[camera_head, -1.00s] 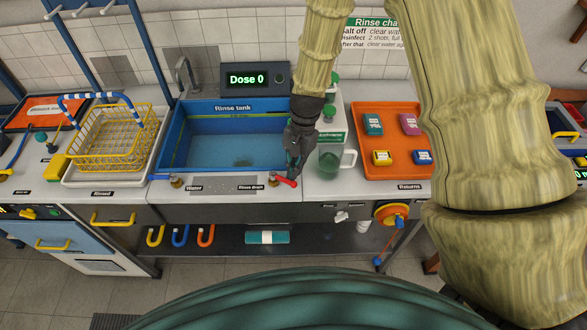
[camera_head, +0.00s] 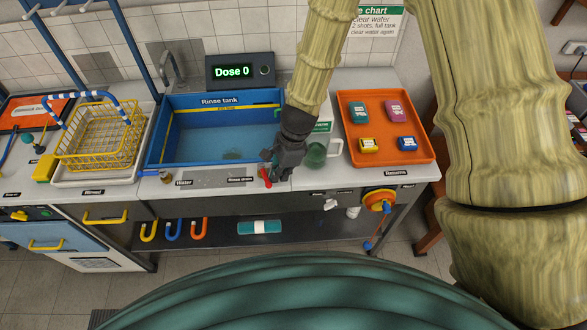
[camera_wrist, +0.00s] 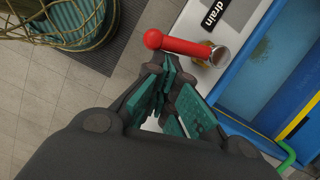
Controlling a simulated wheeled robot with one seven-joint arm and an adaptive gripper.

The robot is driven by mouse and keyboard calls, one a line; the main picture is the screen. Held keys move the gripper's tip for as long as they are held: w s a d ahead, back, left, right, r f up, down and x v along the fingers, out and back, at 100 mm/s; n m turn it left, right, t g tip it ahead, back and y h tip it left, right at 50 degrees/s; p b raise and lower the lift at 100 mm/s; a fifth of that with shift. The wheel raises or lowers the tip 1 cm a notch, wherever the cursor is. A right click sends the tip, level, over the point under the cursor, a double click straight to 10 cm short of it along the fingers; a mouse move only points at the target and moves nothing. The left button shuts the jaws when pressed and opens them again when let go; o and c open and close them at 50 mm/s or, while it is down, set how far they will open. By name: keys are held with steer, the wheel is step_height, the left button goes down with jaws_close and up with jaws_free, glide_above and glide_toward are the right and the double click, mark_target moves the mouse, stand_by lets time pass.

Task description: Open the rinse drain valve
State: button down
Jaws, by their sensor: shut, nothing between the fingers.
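The rinse drain valve has a red lever (camera_head: 265,177) on a brass base, just right of the "Rinse drain" label (camera_head: 240,180) at the counter's front edge. The lever points outward toward the front. In the wrist view the red lever (camera_wrist: 185,45) runs from its brass base (camera_wrist: 217,55) to a round knob past the counter edge. My gripper (camera_head: 274,176) is shut and empty, just right of the lever in the head view. In the wrist view the fingertips (camera_wrist: 172,72) are close to the lever; I cannot tell whether they touch it.
The blue rinse tank (camera_head: 155,150) holds water behind the valve. A green-tinted jug (camera_head: 316,155) stands close right of my gripper. An orange tray (camera_head: 425,150) with several small packs is farther right. The water valve (camera_head: 166,176) is to the left.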

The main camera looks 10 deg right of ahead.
steer(key=shift+s+a, duration=0.15)
steer(key=shift+a, duration=0.1)
steer(key=shift+d, duration=0.1)
stand_by(0.5)
steer(key=d, duration=0.3)
steer(key=shift+d+f, duration=0.25)
steer(key=shift+f, duration=0.1)
steer(key=shift+w+d+r, duration=0.15)
steer(key=shift+w+d, duration=0.05)
steer(key=shift+d, duration=0.1)
steer(key=b+v, duration=0.2)
steer(key=v, duration=0.7)
steer(key=shift+r, duration=0.3)
steer(key=shift+s, duration=0.1)
